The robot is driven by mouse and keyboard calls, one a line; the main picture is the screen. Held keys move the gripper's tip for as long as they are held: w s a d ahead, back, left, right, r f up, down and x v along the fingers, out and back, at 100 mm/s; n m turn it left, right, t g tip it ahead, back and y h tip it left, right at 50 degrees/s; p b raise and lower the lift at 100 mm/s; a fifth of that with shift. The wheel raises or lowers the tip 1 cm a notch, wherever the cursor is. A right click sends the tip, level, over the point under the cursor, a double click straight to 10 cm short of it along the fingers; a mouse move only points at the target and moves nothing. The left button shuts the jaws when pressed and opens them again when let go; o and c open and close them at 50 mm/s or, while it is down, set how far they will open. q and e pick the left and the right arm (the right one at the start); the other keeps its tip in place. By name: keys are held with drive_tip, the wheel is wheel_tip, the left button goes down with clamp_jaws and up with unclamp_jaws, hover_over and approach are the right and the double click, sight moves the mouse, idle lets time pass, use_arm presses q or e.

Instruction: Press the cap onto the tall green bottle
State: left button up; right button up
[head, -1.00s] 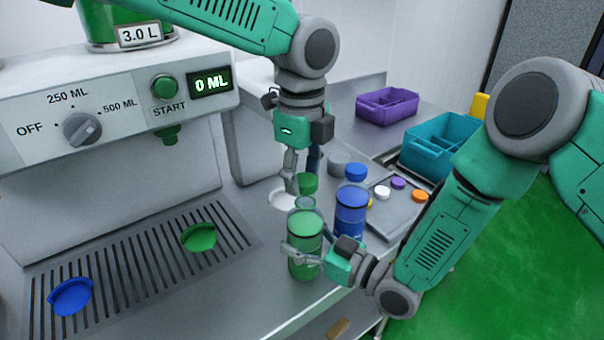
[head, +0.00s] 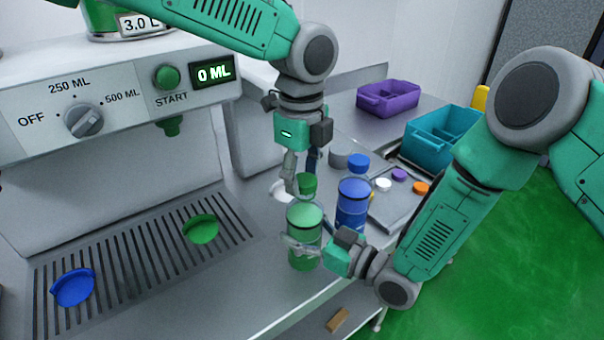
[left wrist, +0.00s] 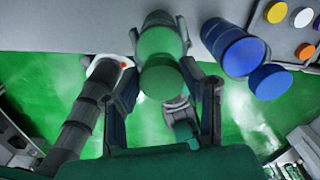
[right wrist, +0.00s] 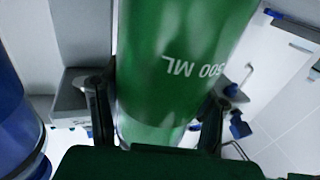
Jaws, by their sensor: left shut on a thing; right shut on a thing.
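The tall green bottle (head: 304,240) stands near the counter's front edge. My right gripper (head: 308,252) is shut around its body from the right; in the right wrist view the bottle (right wrist: 180,70), marked 500 ML, fills the space between the fingers. My left gripper (head: 301,180) points down and is shut on the green cap (head: 307,184), just above and slightly behind the bottle's top in the head view. In the left wrist view the cap (left wrist: 163,82) sits between the fingers and partly overlaps the bottle (left wrist: 160,40).
A blue bottle (head: 353,205) stands close on the right, with a blue cap (head: 358,163) behind it. A tray (head: 395,212) holds small coloured discs. Purple (head: 388,97) and teal (head: 440,140) bins stand behind. Green (head: 200,229) and blue (head: 72,288) funnel-like pieces lie on the drip grate.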

use_arm(q)
drive_tip(key=shift+f, duration=0.55)
drive_tip(key=o, duration=0.8)
wheel_tip(320, 180, up, 12)
drive_tip(key=shift+f, duration=0.1)
use_arm(e)
drive_tip(key=o, duration=1.8)
drive_tip(key=shift+c, duration=0.2)
